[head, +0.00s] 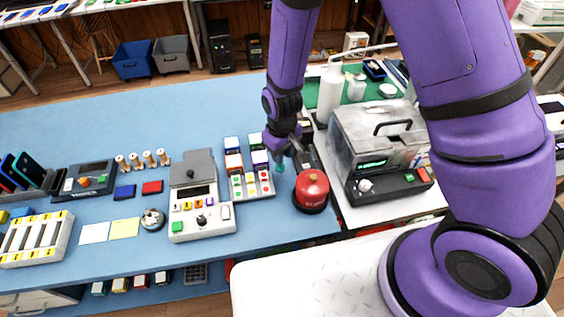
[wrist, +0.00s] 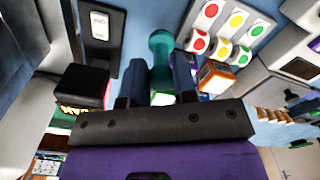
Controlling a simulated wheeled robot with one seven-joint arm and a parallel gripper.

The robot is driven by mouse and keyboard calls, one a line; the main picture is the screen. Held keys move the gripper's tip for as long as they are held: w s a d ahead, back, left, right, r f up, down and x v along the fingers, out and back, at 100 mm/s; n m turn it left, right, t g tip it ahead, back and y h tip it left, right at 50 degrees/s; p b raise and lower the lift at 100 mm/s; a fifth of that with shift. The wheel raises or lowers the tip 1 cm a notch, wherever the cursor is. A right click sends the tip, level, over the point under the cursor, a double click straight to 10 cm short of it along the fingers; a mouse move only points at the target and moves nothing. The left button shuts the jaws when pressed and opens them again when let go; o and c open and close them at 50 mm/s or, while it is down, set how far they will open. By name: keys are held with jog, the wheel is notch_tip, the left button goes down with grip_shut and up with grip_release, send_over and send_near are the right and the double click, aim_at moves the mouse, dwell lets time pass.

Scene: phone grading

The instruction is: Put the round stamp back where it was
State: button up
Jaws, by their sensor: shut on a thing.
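The round stamp is teal (wrist: 162,50), with a rounded end and a narrower neck. My gripper (wrist: 158,88) is shut on it, with one dark finger on each side in the wrist view. In the head view my gripper (head: 285,148) is above the blue table, and the teal stamp (head: 280,167) points down from it. The stamp is just right of the grey tray (head: 237,187) with coloured block stamps and coloured dots. I cannot tell whether its lower end touches the table. An orange block stamp (wrist: 215,76) sits close to my right finger in the wrist view.
A red round-topped object (head: 312,185) on a black base stands close in front of my gripper. A grey machine (head: 380,140) is to the right. A tester with a display (head: 200,205) and several wooden-handled pieces (head: 142,160) are to the left. The blue table behind is clear.

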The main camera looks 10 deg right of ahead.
jog(key=shift+f, duration=2.05)
jog(key=shift+f, duration=0.1)
jog(key=o, duration=0.9)
notch_tip(320, 180, up, 12)
jog(key=shift+r, duration=0.15)
